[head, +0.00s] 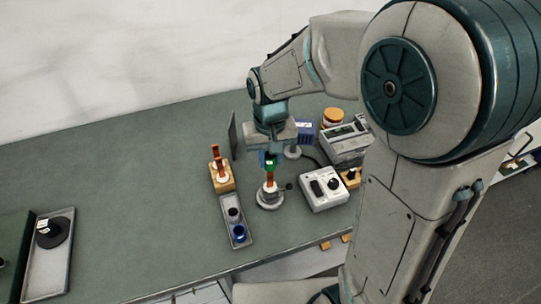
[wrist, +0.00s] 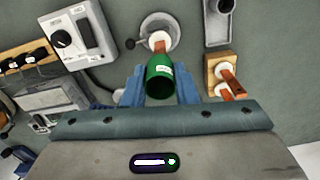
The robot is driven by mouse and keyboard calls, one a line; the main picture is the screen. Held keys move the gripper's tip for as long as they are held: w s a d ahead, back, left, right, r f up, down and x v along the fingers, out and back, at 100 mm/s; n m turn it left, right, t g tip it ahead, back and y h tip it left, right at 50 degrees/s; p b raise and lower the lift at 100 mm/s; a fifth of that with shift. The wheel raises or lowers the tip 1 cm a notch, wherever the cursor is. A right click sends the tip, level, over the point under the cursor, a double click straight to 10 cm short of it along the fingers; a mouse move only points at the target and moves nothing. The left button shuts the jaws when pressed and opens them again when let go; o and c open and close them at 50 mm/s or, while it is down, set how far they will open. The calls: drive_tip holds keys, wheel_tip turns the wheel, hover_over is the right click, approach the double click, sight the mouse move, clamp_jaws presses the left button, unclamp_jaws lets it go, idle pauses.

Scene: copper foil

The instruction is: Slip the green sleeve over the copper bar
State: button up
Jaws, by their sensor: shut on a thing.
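My gripper (head: 269,157) points down and is shut on the green sleeve (head: 270,163). In the wrist view the sleeve (wrist: 160,75), with a white label, sits between the blue fingers, its near mouth dark. The copper bar (head: 270,181) stands upright from a white collar on a round grey stand, directly below the sleeve. In the wrist view a short piece of the bar (wrist: 160,46) shows between collar and sleeve. The sleeve lines up with the bar and hides its top; I cannot tell how far the bar is inside.
A wooden block (head: 222,185) with copper pieces stands left of the stand. A grey tray (head: 229,203) holds a dark and a blue sleeve. A white device (head: 324,194) with a knob stands close on the right. The table's left middle is clear.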

drive_tip(key=shift+f, duration=0.15)
drive_tip(key=shift+f+b, duration=1)
drive_tip(key=shift+f, duration=0.25)
drive_tip(key=o, duration=1.4)
drive_tip(key=shift+r+p, duration=0.75)
drive_tip(key=shift+r, duration=0.35)
wheel_tip(320, 180, up, 7)
drive_tip(key=p, duration=0.5)
